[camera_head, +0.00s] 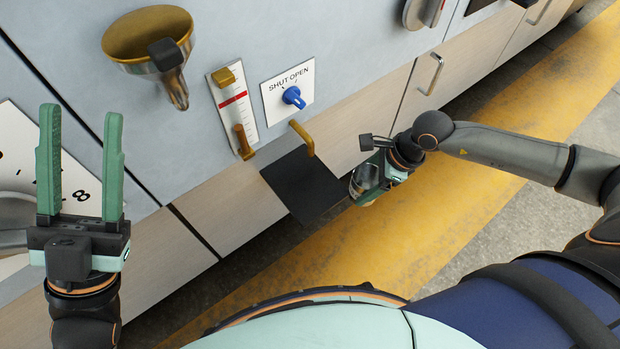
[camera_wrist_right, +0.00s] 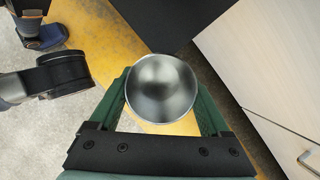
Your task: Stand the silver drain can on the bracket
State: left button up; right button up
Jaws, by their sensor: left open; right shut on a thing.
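The silver drain can (camera_wrist_right: 161,88) is round and open-topped, and it sits between the two green fingers of my right gripper (camera_wrist_right: 165,95), which is shut on it. In the head view the can (camera_head: 367,186) is partly hidden by my right gripper (camera_head: 372,176). The bracket is a black flat plate (camera_head: 304,184) below a brass spout on the machine front. The can is just right of the plate and apart from it in the head view. The black plate (camera_wrist_right: 172,20) shows beyond the can in the right wrist view. My left gripper (camera_head: 82,125) is open and empty at the far left.
A brass funnel (camera_head: 146,35) sticks out at the upper left. A gauge with a red line (camera_head: 233,100) and a blue knob (camera_head: 293,97) marked SHUT OPEN are above the plate. A cabinet handle (camera_head: 433,74) is to the right. The floor has a yellow stripe (camera_head: 430,215).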

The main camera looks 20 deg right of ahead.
jog(key=w+a, duration=0.1)
jog(key=a, duration=0.2)
jog(key=w+a+b, duration=0.1)
jog(key=w+a, duration=0.1)
jog(key=a, duration=0.2)
jog(key=w+a, duration=0.2)
jog(key=a, duration=0.2)
jog(key=shift+w+b, duration=0.1)
jog(key=shift+b, duration=0.2)
jog(key=shift+f, duration=0.1)
jog(key=shift+f, duration=0.15)
jog(key=o, duration=1.2)
jog(key=shift+b, duration=0.3)
jog(key=shift+o, duration=0.2)
jog(key=shift+d+r+p, duration=0.15)
jog(key=shift+r+p, duration=0.15)
jog(key=shift+r, duration=0.1)
jog(key=p+v, duration=0.3)
jog(key=v, duration=0.8)
jog(key=shift+r, duration=0.25)
